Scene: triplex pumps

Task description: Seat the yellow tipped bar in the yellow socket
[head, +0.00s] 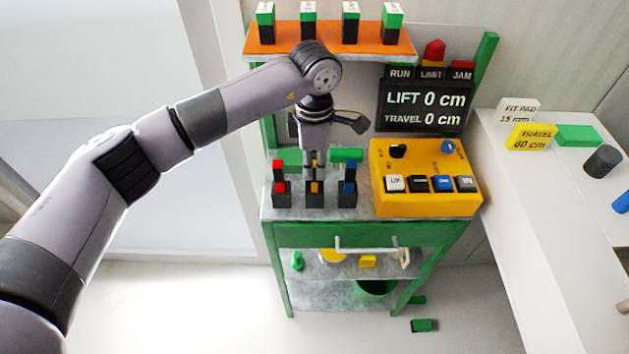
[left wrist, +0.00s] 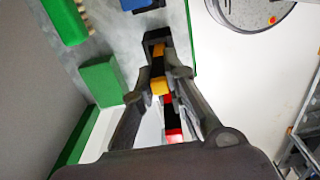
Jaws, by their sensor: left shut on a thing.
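My left gripper (head: 315,172) points straight down over the middle black socket block with a yellow mark (head: 315,189). It is shut on the yellow tipped bar (head: 314,161). In the left wrist view the bar's yellow end (left wrist: 158,86) shows between the fingertips (left wrist: 164,78), its black body in line with the yellow socket (left wrist: 157,46). The fingers hide much of the bar. I cannot tell whether its lower end is inside the socket or just above it. My right gripper is not in view.
A red tipped bar (head: 279,171) stands in the left socket, close to my fingers. A blue tipped bar (head: 349,170) stands in the right one. A yellow button box (head: 425,200) is to the right. An orange shelf (head: 330,42) with several blocks is behind.

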